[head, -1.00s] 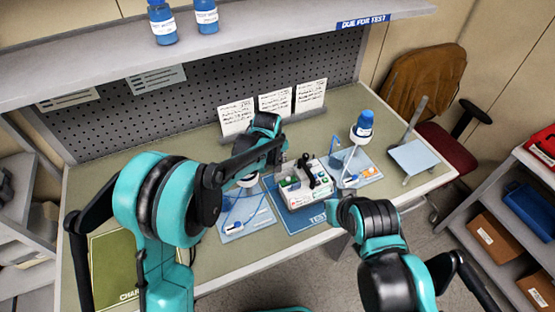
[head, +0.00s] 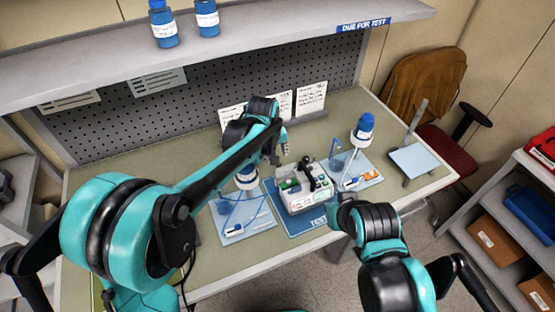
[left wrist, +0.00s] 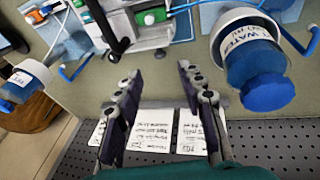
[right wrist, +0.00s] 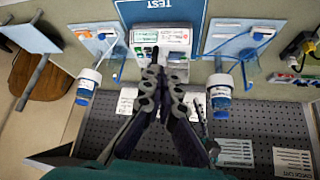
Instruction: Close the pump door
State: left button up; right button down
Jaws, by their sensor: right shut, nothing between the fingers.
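The pump (head: 300,203) is a white box with a green part and a black lever-like part on top, standing on the blue TEST mat (head: 290,225). It shows at the top of the left wrist view (left wrist: 150,38) and ahead in the right wrist view (right wrist: 174,42). I cannot tell clearly how far its door stands open. My left gripper (head: 284,152) is behind the pump, above the bench; its fingers are apart and empty in the left wrist view (left wrist: 157,75). My right gripper (head: 336,208) is at the pump's front right, its fingers together and empty (right wrist: 163,78).
A bottle with a blue cap stands on a blue mat at each side of the pump, the right one (head: 364,128) clear in the head view, the left one (head: 246,180) partly hidden by my left arm. Paper cards (head: 311,97) stand behind. A tablet-like stand (head: 412,160) is at the right.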

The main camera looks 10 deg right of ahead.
aim_at(284, 167)
pick_arm(q)
jog(key=v, duration=0.4)
jog(key=shift+r, duration=0.1)
